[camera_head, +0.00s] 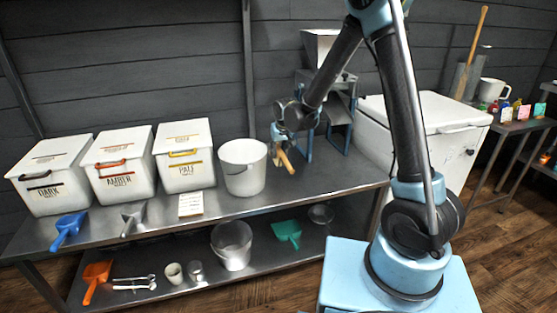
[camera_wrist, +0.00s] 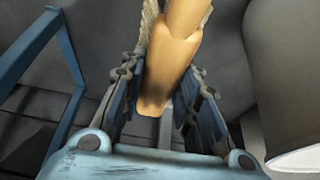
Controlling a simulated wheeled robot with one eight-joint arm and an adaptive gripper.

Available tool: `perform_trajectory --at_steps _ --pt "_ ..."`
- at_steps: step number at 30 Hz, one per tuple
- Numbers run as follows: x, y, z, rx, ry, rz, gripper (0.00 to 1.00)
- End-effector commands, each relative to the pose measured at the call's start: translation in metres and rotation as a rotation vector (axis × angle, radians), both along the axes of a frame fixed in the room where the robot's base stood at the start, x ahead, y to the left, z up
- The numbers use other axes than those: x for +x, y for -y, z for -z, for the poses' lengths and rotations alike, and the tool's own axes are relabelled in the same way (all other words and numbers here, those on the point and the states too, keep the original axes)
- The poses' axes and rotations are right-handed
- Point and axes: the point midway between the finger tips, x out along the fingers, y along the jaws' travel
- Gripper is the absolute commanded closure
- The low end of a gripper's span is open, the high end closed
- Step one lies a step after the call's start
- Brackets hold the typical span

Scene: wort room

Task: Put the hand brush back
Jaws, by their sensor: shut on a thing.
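The hand brush shows in the wrist view with a tan wooden handle (camera_wrist: 168,75) and pale bristles along its upper left side (camera_wrist: 148,28). My gripper (camera_wrist: 163,100) is shut on the handle, with a blue-lined finger on each side. In the head view the tan brush (camera_head: 284,160) hangs from my gripper (camera_head: 279,138), tilted, just right of the white bucket. The gripper is at the upper shelf near the blue-framed mill (camera_head: 341,105). Whether the brush touches the shelf cannot be told.
A white bucket (camera_head: 243,167) stands close left of the gripper. Lidded bins for dark (camera_head: 48,182), amber (camera_head: 119,170) and pale (camera_head: 186,160) malt line the shelf. A white chest (camera_head: 425,130) stands right.

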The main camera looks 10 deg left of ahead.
Motion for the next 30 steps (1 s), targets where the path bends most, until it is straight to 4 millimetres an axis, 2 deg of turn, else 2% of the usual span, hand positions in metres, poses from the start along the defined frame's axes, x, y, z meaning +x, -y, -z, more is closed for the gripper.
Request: perform_trajectory --at_steps 6,11,21,30 --pt "0.000 0.000 -0.029 0.000 0.000 0.000 1.00" --pt "0.004 -0.003 -0.039 0.000 0.000 0.000 1.00" --pt "0.044 -0.029 -0.026 0.001 0.000 0.002 1.00" --pt "0.051 -0.033 -0.012 0.000 -0.001 0.002 1.00"
